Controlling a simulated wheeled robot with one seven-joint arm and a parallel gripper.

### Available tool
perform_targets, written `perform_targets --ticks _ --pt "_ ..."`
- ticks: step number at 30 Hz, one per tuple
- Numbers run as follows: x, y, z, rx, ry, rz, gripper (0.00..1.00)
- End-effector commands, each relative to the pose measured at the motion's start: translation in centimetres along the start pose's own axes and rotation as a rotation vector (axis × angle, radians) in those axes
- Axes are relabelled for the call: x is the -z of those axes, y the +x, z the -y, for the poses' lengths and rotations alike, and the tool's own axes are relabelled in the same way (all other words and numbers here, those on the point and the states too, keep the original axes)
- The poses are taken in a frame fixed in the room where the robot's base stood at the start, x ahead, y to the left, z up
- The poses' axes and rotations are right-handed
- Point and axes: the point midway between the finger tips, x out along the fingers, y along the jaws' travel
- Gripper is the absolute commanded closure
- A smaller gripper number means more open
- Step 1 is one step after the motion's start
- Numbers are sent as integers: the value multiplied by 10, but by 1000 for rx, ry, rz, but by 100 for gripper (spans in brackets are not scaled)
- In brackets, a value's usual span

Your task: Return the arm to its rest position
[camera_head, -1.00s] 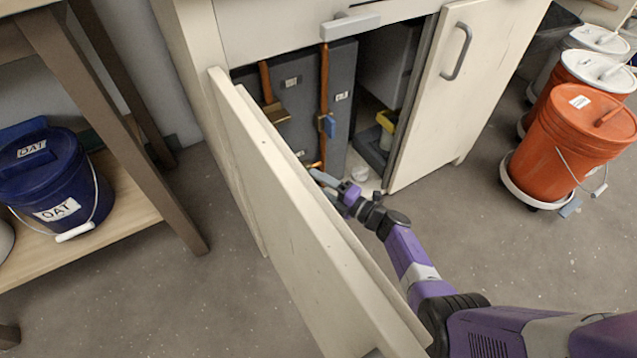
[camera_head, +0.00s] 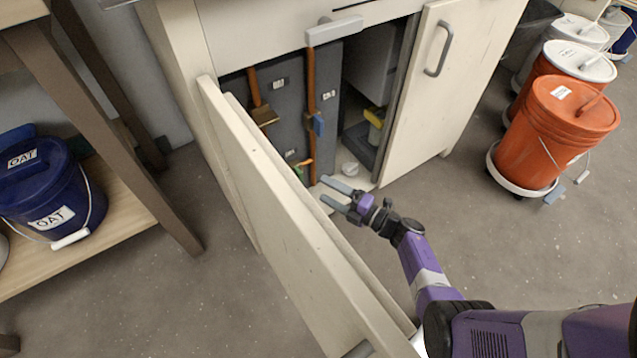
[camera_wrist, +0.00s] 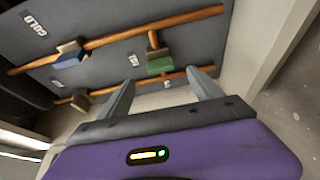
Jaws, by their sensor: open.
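My gripper (camera_head: 335,194) is open and empty in the head view, just in front of the open cabinet, to the right of the open left door (camera_head: 270,210). My purple arm reaches to it from the lower right. In the wrist view, the two grey fingers of my gripper (camera_wrist: 162,95) are spread apart with nothing between them. They point toward the grey panel (camera_wrist: 100,50) with copper pipes inside the cabinet.
The cabinet's right door (camera_head: 450,75) is shut. Orange buckets (camera_head: 560,130) on wheeled bases stand at the right. A blue OAT bucket (camera_head: 45,185) sits on a wooden shelf (camera_head: 120,232) at the left. The floor between cabinet and buckets is clear.

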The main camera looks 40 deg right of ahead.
Motion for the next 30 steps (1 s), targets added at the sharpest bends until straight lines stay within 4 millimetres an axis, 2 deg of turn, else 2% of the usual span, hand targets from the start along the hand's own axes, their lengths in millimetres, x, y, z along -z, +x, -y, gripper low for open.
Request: perform_targets --ticks 5,23,26,30 --pt "0 -8 0 0 -1 0 25" --pt "-2 -8 1 5 20 6 25" --pt "-21 -7 -5 -4 71 73 25" --pt "-59 -7 -44 -83 130 196 25"
